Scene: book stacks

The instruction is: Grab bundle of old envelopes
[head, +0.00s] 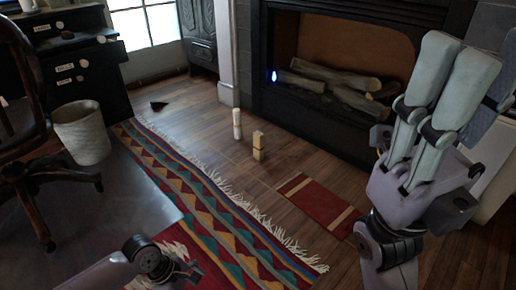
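A small tan upright block with a darker band (258,146) stands on the wood floor between the rug and the fireplace. It may be the bundle of old envelopes, but it is too small to tell. My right gripper (450,75) is raised at the right, well apart from it. Its pale fingers are straight and point up, with nothing seen between them. My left arm shows only in part at the bottom left, and its fingers are not visible.
A whitish upright roll (237,124) stands beside the tan block. A flat red and tan piece (317,205) lies on the floor.

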